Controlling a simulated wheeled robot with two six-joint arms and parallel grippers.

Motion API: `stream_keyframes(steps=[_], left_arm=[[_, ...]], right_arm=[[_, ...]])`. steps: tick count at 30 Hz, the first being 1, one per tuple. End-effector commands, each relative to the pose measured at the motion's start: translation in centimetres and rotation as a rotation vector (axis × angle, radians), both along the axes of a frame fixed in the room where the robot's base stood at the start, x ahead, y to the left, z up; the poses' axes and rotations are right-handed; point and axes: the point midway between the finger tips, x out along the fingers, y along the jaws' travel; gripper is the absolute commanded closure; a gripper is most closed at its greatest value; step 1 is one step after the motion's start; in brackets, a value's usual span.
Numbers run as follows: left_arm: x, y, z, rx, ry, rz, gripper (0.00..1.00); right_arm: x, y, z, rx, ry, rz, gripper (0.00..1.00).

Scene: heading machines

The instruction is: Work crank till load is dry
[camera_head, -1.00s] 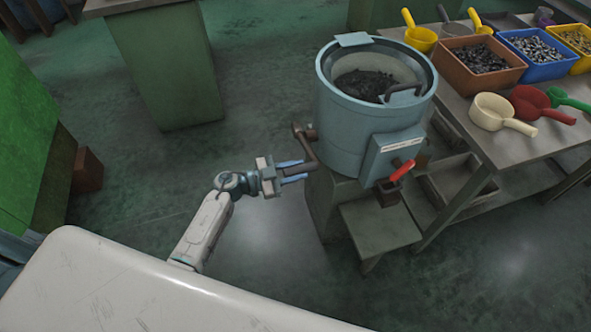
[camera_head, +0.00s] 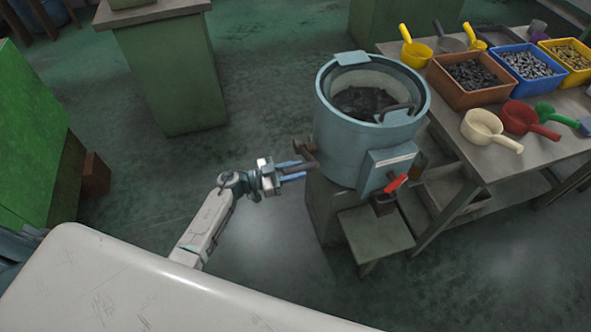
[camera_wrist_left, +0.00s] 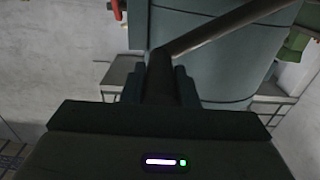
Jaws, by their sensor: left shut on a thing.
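The blue-grey drum machine (camera_head: 340,135) stands on a stand right of centre in the head view. Its top is open, with a dark load (camera_head: 362,101) of small pieces inside; I cannot tell whether it is wet. A brown crank (camera_head: 304,148) sticks out of the drum's left side. My left gripper (camera_head: 293,171) is at the crank, its blue fingers shut around the handle. In the left wrist view the dark handle (camera_wrist_left: 161,75) stands between the fingers and a bar runs up right from it. The right gripper is not in view.
A red-handled lever (camera_head: 396,183) sits on the drum's front above a small step (camera_head: 375,232). A table (camera_head: 490,160) at right holds bins and scoops. A green pedestal (camera_head: 160,80) stands behind left.

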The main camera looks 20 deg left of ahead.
Motion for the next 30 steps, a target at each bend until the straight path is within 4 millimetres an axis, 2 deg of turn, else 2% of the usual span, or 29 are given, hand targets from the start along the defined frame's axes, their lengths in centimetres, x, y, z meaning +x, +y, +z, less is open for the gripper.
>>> stream_keyframes(steps=[1, 6, 15, 21, 30], left_arm=[[0.3, 0.2, 1.3, -0.016, 0.024, 0.0, 1.0], [1.6, 1.0, 3.4, -0.095, 0.14, 0.001, 1.0], [4.6, 3.1, 5.8, -0.255, 0.376, 0.002, 1.0], [6.7, 4.5, 6.6, -0.354, 0.522, 0.002, 1.0], [9.2, 6.2, 7.1, -0.458, 0.675, 0.001, 1.0]], right_arm=[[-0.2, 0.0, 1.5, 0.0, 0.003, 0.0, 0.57], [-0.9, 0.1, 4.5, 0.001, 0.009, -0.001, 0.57], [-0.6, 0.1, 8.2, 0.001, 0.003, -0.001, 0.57], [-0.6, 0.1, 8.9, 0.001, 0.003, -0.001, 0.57], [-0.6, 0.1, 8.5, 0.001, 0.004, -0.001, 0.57]])
